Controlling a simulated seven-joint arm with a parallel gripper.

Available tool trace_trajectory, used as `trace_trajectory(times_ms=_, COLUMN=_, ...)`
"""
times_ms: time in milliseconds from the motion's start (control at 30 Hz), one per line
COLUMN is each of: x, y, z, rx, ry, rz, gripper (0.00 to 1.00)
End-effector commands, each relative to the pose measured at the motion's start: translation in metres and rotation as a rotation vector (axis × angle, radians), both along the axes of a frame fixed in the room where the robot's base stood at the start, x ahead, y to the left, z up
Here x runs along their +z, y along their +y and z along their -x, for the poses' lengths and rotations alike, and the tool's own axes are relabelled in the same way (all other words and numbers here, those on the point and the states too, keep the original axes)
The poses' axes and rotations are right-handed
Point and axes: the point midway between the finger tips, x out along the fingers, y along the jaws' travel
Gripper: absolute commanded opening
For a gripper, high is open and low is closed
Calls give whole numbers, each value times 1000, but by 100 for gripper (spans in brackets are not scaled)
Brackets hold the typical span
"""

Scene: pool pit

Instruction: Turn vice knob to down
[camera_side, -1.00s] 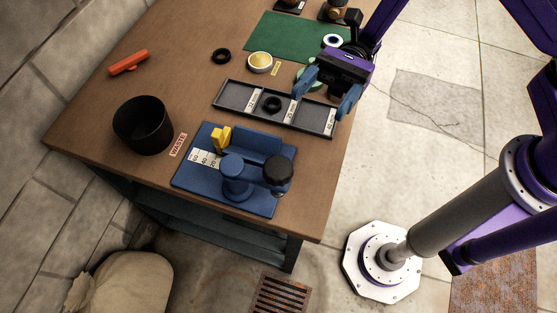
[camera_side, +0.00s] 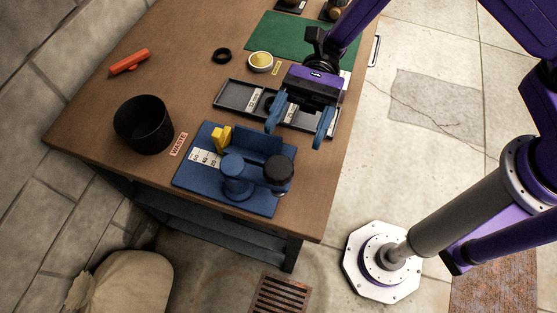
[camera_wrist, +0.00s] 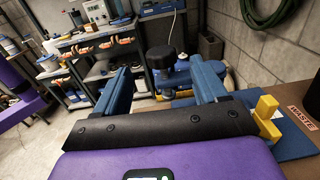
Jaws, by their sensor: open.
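The blue vice (camera_side: 240,178) sits on a blue base plate near the table's front edge, with a yellow pointer (camera_side: 221,138) beside a numbered scale (camera_side: 205,158). Its black knob (camera_side: 279,170) is on the right end of the vice. In the wrist view the knob (camera_wrist: 160,57) shows between my fingers, farther off, with the yellow part (camera_wrist: 267,112) at the right. My gripper (camera_side: 299,133) is open and empty, above and behind the knob, apart from it. Its fingers also show in the wrist view (camera_wrist: 163,88).
A black waste bin (camera_side: 143,128) stands left of the vice, by a WASTE label (camera_side: 178,145). A dark sectioned tray (camera_side: 232,98) lies under and behind my gripper. A green mat (camera_side: 270,33), yellow-filled bowl (camera_side: 260,61), black ring (camera_side: 222,55) and orange tool (camera_side: 129,61) lie farther back.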

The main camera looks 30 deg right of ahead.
Motion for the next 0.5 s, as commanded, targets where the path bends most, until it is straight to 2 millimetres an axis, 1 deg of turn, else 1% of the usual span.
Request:
trace_trajectory(times_ms=33, x=0, y=8, z=8, rx=4, ry=-1, rz=0, gripper=72)
trace_trajectory(times_ms=100, x=0, y=17, z=17, rx=4, ry=-1, rz=0, gripper=72)
trace_trajectory(times_ms=300, x=0, y=42, z=39, rx=2, ry=-1, rz=-1, gripper=72)
trace_trajectory(times_ms=500, x=0, y=56, z=51, rx=1, ry=-1, rz=0, gripper=72)
